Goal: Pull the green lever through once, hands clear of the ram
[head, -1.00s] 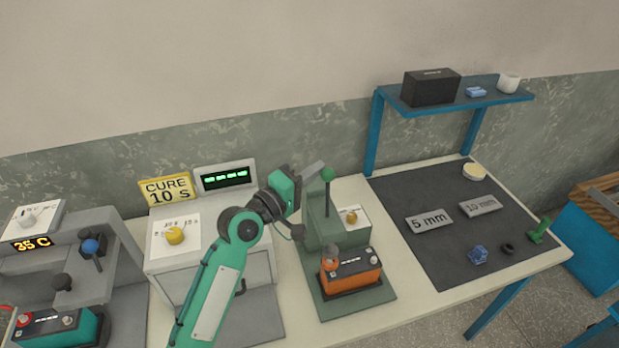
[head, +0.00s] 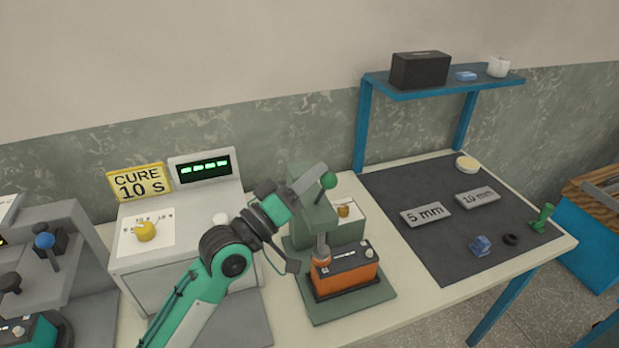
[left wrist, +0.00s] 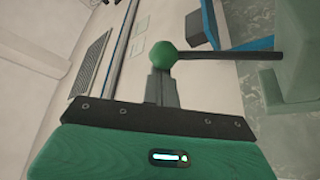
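The green lever's round green knob (head: 328,181) stands above the green press (head: 311,215), its dark shaft leaning a little to the right. An orange battery (head: 346,276) sits on the press base, under the ram (head: 321,250) at its left end; the gap between them is too small to judge. My left gripper (head: 322,170) is at the knob, above and left of it, clear of the ram. In the left wrist view its grey fingers (left wrist: 161,88) are together behind the knob (left wrist: 162,54); the knob is not between them. Whether they touch it is unclear. My right gripper is out of view.
A cure machine (head: 190,240) with a yellow dial stands left of the press. A dark mat (head: 420,245) with 5 mm and 10 mm plates lies to the right. A blue shelf (head: 440,88) stands behind it.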

